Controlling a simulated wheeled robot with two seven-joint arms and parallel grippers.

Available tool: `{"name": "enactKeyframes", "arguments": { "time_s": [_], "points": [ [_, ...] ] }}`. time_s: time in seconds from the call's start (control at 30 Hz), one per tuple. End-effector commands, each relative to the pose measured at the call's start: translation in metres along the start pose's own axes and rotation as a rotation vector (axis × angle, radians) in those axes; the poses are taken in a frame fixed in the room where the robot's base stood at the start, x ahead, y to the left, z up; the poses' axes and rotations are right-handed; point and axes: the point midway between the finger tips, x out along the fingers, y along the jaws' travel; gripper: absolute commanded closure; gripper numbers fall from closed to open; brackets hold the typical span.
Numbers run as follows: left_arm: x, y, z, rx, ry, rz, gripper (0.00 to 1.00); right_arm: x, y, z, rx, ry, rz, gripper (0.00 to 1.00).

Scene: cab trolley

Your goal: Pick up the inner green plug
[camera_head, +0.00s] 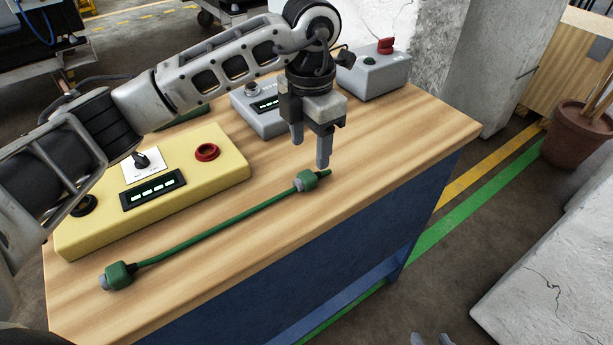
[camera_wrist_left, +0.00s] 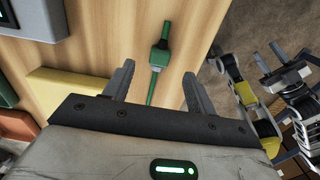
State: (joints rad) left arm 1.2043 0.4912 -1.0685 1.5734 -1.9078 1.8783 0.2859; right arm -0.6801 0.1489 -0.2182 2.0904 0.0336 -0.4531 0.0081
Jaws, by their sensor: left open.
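A green cable (camera_head: 220,223) lies on the wooden table top with a green plug at each end. One plug (camera_head: 308,180) lies near the table's front edge, below my left gripper; it also shows in the left wrist view (camera_wrist_left: 159,56). The other plug (camera_head: 118,275) lies at the lower left, in front of the yellow box. My left gripper (camera_head: 310,152) is open and empty, pointing down above the first plug. In the left wrist view that plug lies ahead of the gap between the fingers (camera_wrist_left: 158,76). My right gripper (camera_head: 431,340) barely shows at the bottom edge.
A yellow control box (camera_head: 225,165) with a red button stands behind the cable. Grey boxes (camera_head: 380,75) stand toward the back of the table. The table's front edge drops to a blue side (camera_head: 340,260). Bare wood (camera_head: 420,125) lies right of the gripper.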

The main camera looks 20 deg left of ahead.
Motion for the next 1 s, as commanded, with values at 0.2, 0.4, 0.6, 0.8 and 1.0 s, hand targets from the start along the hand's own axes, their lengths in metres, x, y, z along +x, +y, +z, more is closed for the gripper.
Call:
{"name": "enactKeyframes", "arguments": {
  "time_s": [0.2, 0.4, 0.6, 0.8, 1.0],
  "points": [
    [0.016, 0.0, -0.001, 0.001, 0.0, 0.0, 0.44, 0.001, 0.001, -0.002, -0.004, 0.001, 0.002, 0.64],
    [0.042, -0.002, -0.01, 0.0, 0.005, -0.002, 0.44, -0.003, 0.002, -0.007, -0.013, -0.003, 0.006, 0.64],
    [0.064, -0.002, -0.009, 0.0, 0.0, -0.001, 0.44, -0.002, 0.002, -0.008, -0.019, -0.004, 0.009, 0.64],
    [0.067, -0.001, -0.009, 0.001, -0.001, 0.001, 0.44, -0.001, 0.003, -0.009, -0.022, -0.001, 0.009, 0.64],
    [0.066, -0.002, -0.009, 0.001, -0.001, 0.0, 0.85, -0.001, 0.003, -0.009, -0.023, -0.001, 0.009, 0.64]
  ]
}}
